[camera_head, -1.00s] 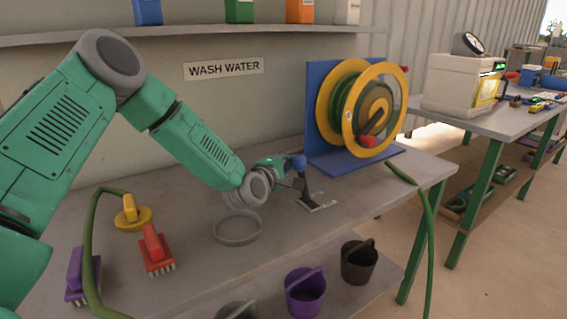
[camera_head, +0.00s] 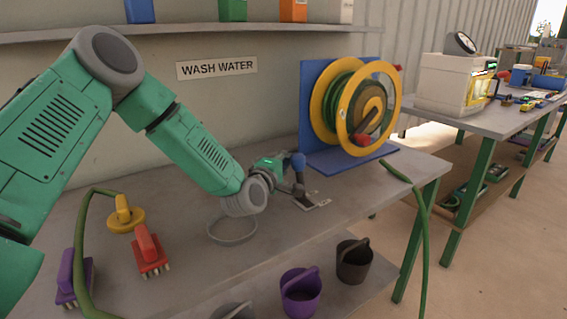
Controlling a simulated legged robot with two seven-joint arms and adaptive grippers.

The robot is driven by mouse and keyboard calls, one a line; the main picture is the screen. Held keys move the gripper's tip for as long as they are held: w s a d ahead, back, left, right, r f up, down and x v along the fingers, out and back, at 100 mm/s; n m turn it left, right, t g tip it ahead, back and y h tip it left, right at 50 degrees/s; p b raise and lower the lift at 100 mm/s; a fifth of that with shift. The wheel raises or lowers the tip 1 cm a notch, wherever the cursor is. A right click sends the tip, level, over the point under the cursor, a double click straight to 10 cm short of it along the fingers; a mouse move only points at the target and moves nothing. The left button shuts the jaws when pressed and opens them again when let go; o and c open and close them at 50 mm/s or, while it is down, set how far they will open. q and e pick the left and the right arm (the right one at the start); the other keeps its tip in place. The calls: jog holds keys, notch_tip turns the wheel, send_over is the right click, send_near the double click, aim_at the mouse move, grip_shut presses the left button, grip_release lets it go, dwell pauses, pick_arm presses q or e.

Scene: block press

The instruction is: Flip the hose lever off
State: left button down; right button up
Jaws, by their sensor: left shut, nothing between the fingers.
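A small blue part (camera_head: 298,162), which looks like a lever, stands above the grey table beside my left gripper. My left gripper (camera_head: 293,188) is shut and empty, and its dark fingers are small in the picture. I cannot tell whether they touch the blue part. A flat grey piece (camera_head: 313,203) lies on the table just below. A hose reel (camera_head: 337,108) with yellow rims, green hose and a red knob stands behind to the right on a blue stand. My right gripper is not in view.
A green hose (camera_head: 423,225) hangs over the right edge. Buckets (camera_head: 301,291) stand below the front edge.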

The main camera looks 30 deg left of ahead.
pick_arm(q)
jog(key=s+d+m+t+b, duration=0.3)
jog(key=d+m, duration=0.2)
jog(key=d, duration=0.3)
jog(key=shift+s+d+r+m+h+b, duration=0.3)
jog(key=shift+s+d+m+h+b, duration=0.05)
jog(key=shift+d+m+h+b, duration=0.05)
jog(key=shift+d+f, duration=0.1)
